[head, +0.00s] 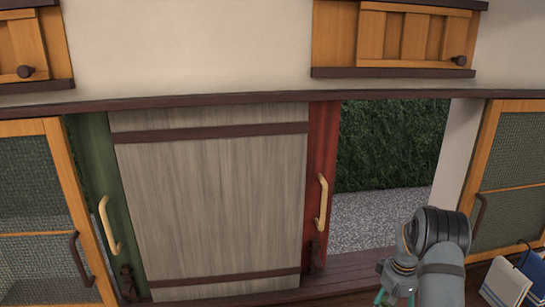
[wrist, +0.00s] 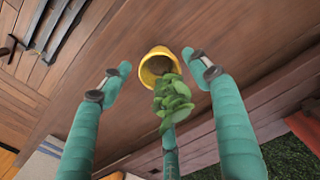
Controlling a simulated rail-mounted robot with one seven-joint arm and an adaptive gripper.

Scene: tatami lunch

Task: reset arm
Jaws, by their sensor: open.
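My gripper (wrist: 157,66) has teal fingers spread wide apart in the wrist view, with nothing clasped between them. A yellow pot (wrist: 156,64) with a green leafy plant (wrist: 173,102) shows between the fingers, near a brown wooden surface. I cannot tell how far the pot is from the fingertips. In the head view my gripper (head: 396,296) is at the bottom edge right of centre, below my grey arm, and mostly cut off. The pot is not visible there.
A grey wooden sliding panel (head: 208,200) stands between a green panel (head: 100,180) and a red panel (head: 321,150). An opening to their right shows a hedge (head: 385,140) and gravel. A blue and white cloth (head: 515,280) is at the lower right. Wall cabinets hang above.

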